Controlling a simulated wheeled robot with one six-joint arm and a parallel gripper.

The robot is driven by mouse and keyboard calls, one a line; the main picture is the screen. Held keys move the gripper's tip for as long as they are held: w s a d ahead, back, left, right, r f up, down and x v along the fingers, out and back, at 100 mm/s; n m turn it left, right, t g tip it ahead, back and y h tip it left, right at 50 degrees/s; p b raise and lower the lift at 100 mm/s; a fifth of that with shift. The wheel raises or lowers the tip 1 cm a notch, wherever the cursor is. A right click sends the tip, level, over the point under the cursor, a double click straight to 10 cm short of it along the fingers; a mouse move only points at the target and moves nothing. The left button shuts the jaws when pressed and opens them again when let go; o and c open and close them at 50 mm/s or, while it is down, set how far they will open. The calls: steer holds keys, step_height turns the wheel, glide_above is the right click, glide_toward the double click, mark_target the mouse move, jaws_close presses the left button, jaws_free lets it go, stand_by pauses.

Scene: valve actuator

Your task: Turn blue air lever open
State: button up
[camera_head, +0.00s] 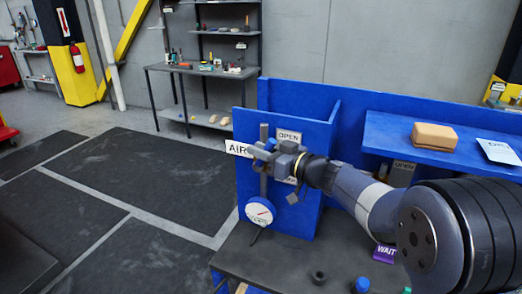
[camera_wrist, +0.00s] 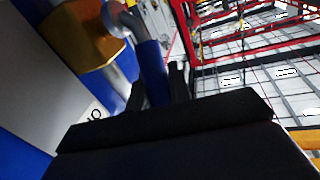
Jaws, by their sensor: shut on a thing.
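The blue air lever (camera_wrist: 152,68) runs between the dark fingers of my gripper (camera_wrist: 158,88) in the wrist view. My gripper is shut on it. The lever's upper end meets a grey fitting beside a brass valve body (camera_wrist: 85,35). In the head view my gripper (camera_head: 268,151) is at the grey vertical pipe (camera_head: 264,185), just right of the white AIR label (camera_head: 237,148). There the gripper and my arm hide most of the lever and valve. A white round gauge (camera_head: 260,212) sits lower on the pipe.
A blue panel (camera_head: 310,215) stands directly behind the pipe, with an OPEN sign (camera_head: 289,135) on it. A blue shelf (camera_head: 470,150) at the right holds a tan block (camera_head: 434,137). A dark bench top (camera_head: 285,262) lies below, with small parts. Floor at the left is clear.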

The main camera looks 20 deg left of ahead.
jaws_close()
steer(key=shift+a, duration=0.1)
steer(key=shift+a+g+h+b, duration=0.3)
steer(key=shift+a+h+b, duration=0.1)
steer(key=shift+h+b, duration=0.35)
steer(key=a+h, duration=0.1)
steer(key=a+h+p, duration=0.1)
steer(key=h, duration=0.1)
steer(key=shift+w+n+g+p, duration=0.1)
steer(key=shift+n+g+p, duration=0.2)
steer(key=shift+n, duration=0.1)
steer(key=o, duration=0.7)
jaws_free()
steer(key=shift+c, duration=0.2)
